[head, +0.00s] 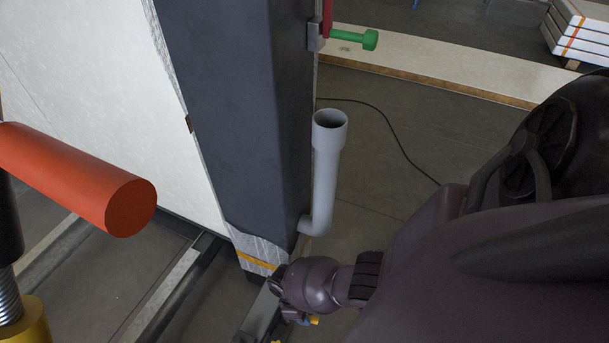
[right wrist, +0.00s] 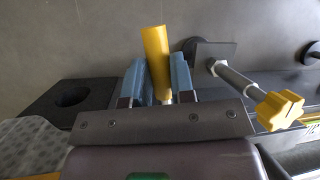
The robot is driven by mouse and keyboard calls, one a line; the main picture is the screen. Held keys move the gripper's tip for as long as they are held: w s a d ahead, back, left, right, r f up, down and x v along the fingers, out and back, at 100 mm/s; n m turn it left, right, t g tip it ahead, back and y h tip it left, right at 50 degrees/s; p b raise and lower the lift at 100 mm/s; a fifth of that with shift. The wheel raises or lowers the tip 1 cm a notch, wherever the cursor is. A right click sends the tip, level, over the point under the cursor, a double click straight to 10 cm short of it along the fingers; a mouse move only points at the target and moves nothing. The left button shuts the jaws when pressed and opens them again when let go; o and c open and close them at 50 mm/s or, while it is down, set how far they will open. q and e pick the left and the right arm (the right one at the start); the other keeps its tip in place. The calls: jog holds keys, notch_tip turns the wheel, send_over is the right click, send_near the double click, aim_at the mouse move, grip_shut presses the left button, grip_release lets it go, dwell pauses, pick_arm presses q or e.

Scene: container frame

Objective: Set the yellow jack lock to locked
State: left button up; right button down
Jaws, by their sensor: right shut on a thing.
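The yellow jack lock handle (right wrist: 156,55) shows in the right wrist view as a short yellow bar between the two blue fingers of my right gripper (right wrist: 158,80). The fingers are shut on it, and its far end sticks out past them. In the head view my right gripper (head: 300,318) is low, at the foot of the dark post, mostly hidden by my own wrist. Only a small yellow bit of the handle (head: 314,321) shows there. The lock's base is hidden behind the gripper. My left gripper is not in view.
A yellow star knob (right wrist: 279,110) on a metal screw stands right of the gripper. A dark post (head: 245,110) with a grey pipe (head: 326,170) rises above it. A red cylinder (head: 85,180) is at left, a green handle (head: 352,38) at top.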

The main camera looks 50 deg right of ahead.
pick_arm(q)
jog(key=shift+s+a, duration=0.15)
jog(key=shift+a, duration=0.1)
pick_arm(e)
jog(key=shift+s+a+m+y, duration=0.1)
jog(key=shift+a+m+y, duration=0.25)
jog(key=shift+m, duration=0.45)
jog(key=c, duration=1)
grip_release()
jog(key=shift+o, duration=0.2)
